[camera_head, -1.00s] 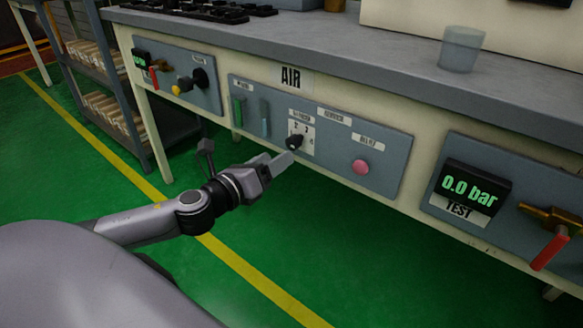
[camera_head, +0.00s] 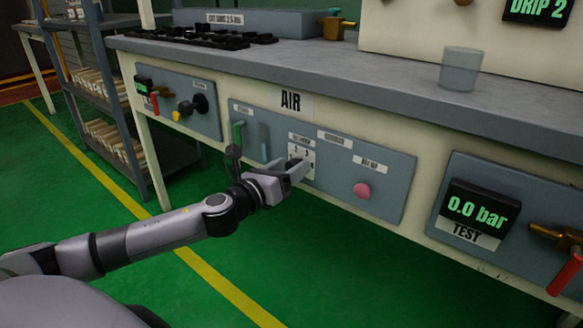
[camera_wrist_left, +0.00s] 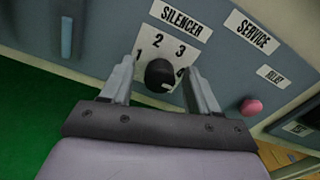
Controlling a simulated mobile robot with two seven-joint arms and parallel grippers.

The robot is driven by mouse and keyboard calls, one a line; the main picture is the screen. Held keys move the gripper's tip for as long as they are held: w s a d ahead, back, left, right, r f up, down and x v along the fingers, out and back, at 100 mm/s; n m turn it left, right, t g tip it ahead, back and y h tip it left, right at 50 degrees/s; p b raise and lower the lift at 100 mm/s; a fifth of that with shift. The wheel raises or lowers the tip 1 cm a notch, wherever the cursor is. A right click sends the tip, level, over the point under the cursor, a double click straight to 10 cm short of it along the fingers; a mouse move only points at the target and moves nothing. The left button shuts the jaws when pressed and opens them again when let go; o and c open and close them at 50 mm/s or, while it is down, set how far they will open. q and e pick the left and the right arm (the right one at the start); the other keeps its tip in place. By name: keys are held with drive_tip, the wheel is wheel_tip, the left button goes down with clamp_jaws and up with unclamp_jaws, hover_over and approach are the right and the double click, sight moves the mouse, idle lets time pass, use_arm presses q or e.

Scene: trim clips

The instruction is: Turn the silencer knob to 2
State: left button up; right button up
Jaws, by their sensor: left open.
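The silencer knob (camera_wrist_left: 160,75) is a small black dial on a white plate with the numbers 1 to 4 (camera_wrist_left: 170,43), under a SILENCER label. A light mark on its lower right edge lies near the 4 side. My left gripper (camera_wrist_left: 160,84) is open, one finger on each side of the knob; whether either finger touches it I cannot tell. In the head view my left gripper (camera_head: 298,168) is at the AIR panel (camera_head: 390,180) and covers most of the knob. My right gripper is in no view.
A pink RELIEF button (camera_head: 362,190) sits right of the knob, and green (camera_head: 238,135) and blue (camera_head: 264,150) handles sit left of it. A TEST gauge reading 0.0 bar (camera_head: 475,208) is further right. A cup (camera_head: 460,69) stands on the bench top (camera_head: 380,70).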

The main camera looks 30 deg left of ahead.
use_arm(q)
drive_tip(key=shift+w, duration=0.55)
drive_tip(key=c, duration=1)
drive_tip(key=shift+c, duration=0.2)
